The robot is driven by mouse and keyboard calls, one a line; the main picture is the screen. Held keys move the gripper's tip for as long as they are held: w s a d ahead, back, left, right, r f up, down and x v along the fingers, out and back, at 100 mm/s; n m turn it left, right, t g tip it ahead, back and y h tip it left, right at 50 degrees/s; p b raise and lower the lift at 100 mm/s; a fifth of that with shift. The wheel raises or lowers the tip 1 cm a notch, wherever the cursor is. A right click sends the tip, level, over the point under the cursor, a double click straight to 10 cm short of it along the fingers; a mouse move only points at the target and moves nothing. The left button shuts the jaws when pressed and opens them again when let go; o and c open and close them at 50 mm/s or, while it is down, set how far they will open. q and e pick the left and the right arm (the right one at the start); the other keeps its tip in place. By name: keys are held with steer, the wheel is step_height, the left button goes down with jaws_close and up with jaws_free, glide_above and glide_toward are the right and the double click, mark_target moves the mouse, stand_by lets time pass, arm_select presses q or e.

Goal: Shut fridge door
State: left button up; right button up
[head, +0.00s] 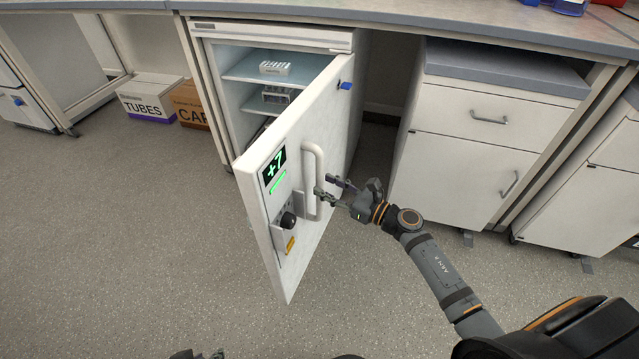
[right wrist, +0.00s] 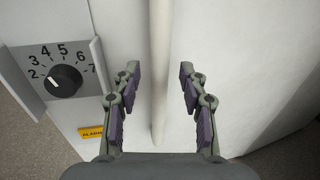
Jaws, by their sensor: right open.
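The fridge (head: 275,38) stands under the bench, and its white door (head: 335,130) hangs wide open toward me. A long pale handle (head: 311,170) runs up the door's outer face. My right gripper (head: 326,186) is open at the handle. In the right wrist view the handle (right wrist: 160,70) passes between the two open fingers (right wrist: 156,90), with a gap on each side. The door face (right wrist: 235,50) lies behind it. A dial (right wrist: 62,80) sits left of the handle. My left gripper is not clearly visible; only a dark bit shows at the bottom edge.
Fridge shelves (head: 262,72) hold a white rack (head: 274,67) and another small item. White drawer units (head: 470,125) stand to the right of the fridge. Cardboard boxes (head: 150,97) sit on the floor at left. The grey floor (head: 130,230) left of the door is clear.

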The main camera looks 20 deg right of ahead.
mark_target(320, 183)
steer(key=shift+x, duration=1.55)
jaws_close()
